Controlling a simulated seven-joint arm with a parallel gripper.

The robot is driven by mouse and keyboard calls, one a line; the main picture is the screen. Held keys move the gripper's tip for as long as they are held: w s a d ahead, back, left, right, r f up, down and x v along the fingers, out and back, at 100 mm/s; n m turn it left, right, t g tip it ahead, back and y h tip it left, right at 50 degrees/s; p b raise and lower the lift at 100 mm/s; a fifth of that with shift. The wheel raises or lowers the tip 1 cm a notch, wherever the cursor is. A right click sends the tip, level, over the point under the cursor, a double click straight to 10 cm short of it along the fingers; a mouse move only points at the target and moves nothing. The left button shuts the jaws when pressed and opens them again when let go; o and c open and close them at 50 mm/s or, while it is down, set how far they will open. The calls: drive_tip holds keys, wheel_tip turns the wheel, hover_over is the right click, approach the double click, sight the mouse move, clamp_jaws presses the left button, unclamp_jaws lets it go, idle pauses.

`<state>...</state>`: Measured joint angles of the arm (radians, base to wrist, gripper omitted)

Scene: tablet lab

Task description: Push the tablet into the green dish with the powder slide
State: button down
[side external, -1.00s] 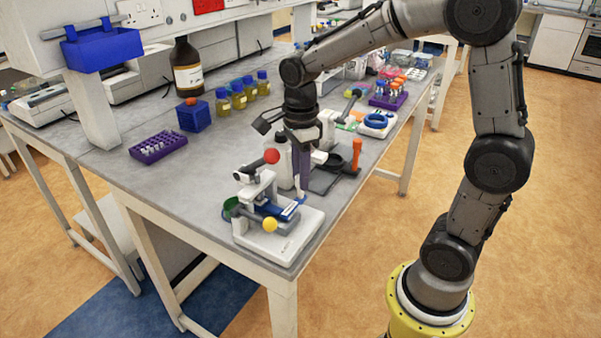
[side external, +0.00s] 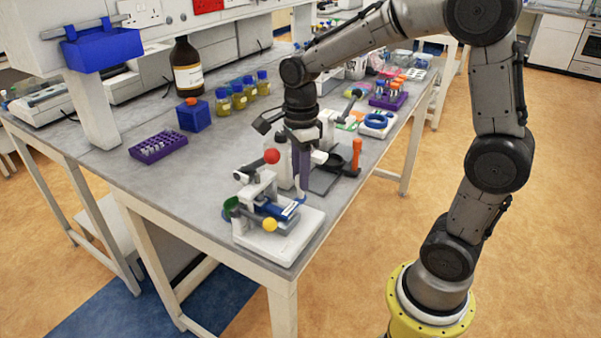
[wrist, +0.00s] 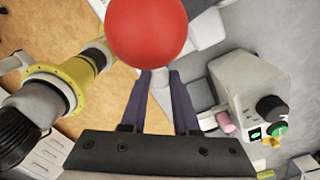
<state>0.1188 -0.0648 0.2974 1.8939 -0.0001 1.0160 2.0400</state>
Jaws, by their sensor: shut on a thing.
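The tablet press (side external: 303,231) is a white device at the bench's near corner, with a red ball knob (side external: 271,156) on its lever and a yellow ball (side external: 270,225) in front. The green dish (side external: 230,206) is at its left end. The blue powder slide (side external: 274,211) lies across the press. My gripper (side external: 300,194) points down at the slide's right end and is shut on it. In the wrist view the purple fingers of my gripper (wrist: 161,80) stand close together, and the red knob (wrist: 148,30) covers part of the view near their tips. I cannot see the tablet.
A white instrument (wrist: 245,95) stands close to the right of my fingers in the wrist view. A purple rack (side external: 158,148), a blue box (side external: 194,115) and several yellow bottles stand farther back. The bench left of the press is clear.

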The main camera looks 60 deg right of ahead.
drive_tip(key=shift+s, duration=2.45)
drive_tip(key=c, duration=0.7)
unclamp_jaws()
drive_tip(key=shift+o, duration=0.2)
wheel_tip(320, 180, up, 14)
